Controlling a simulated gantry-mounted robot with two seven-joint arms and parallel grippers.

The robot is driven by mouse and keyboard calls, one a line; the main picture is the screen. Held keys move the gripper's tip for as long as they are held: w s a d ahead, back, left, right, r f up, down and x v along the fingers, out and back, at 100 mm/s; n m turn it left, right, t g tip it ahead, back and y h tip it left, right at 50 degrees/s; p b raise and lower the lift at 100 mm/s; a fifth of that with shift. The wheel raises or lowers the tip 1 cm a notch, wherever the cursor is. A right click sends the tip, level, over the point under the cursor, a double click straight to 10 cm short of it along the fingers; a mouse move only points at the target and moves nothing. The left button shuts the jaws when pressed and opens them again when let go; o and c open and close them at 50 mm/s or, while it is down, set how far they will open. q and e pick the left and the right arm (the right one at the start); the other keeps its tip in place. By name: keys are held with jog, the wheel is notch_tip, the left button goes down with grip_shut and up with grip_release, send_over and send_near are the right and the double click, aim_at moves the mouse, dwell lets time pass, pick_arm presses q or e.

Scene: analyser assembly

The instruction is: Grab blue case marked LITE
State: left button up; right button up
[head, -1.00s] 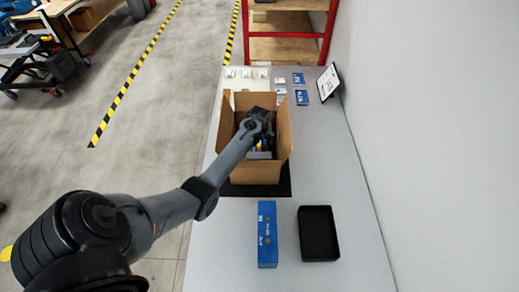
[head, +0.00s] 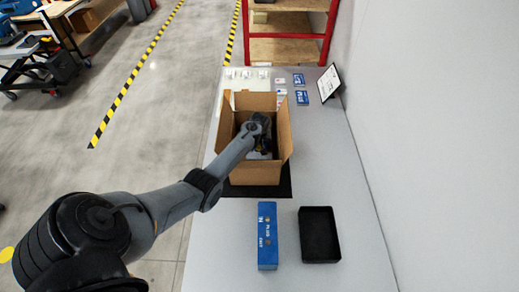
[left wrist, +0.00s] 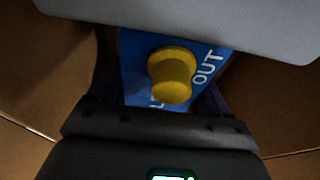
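My left gripper (head: 262,144) is down inside an open cardboard box (head: 242,171). In the left wrist view a blue case (left wrist: 134,60) with a yellow knob (left wrist: 171,74) lies under the gripper inside the box. White letters on it read OUT, and another word is cut off after what looks like an L. Dark finger parts show on both sides of this case; I cannot tell if they press on it. A second blue case (head: 268,236), which seems to read IN, PLUS and OUT, lies on the table in front of the box. My right gripper is not in view.
An empty black tray (head: 319,235) lies right of the table's blue case. A tablet on a stand (head: 328,83), blue cards (head: 302,97) and small white items are at the back. A wall runs along the right. The box flaps stand up around my arm.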

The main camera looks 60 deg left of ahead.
pick_arm(q)
jog(key=c, duration=1.2)
jog(key=shift+r, duration=0.1)
jog(key=shift+c, duration=0.3)
